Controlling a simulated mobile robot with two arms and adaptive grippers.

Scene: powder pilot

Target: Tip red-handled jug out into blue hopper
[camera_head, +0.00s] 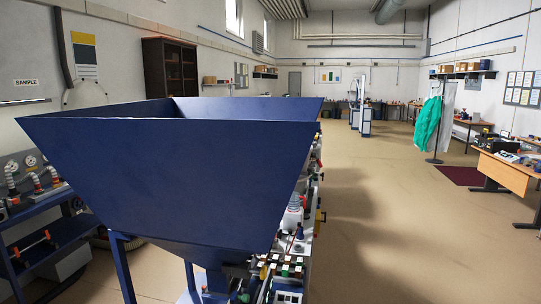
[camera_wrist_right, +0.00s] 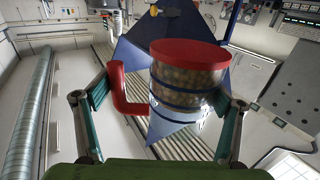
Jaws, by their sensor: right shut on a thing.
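The blue hopper (camera_head: 165,185) is large, with sloping sides and an open top, and fills the left and middle of the head view. Its inside floor is hidden there. Part of it shows behind the jug in the right wrist view (camera_wrist_right: 133,54). The jug (camera_wrist_right: 186,78) is a clear cylinder with a red end, blue bands and a red handle (camera_wrist_right: 123,95). Brownish grains lie against its red end. My right gripper (camera_wrist_right: 170,100) is shut on the jug, its fingers on either side of the body and handle.
A bench with bottles and small parts (camera_head: 290,262) runs beside and behind the hopper. A blue rack with gauges (camera_head: 40,220) stands at the left. Open floor (camera_head: 390,240) lies to the right. A wooden table (camera_head: 510,168) stands at the far right.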

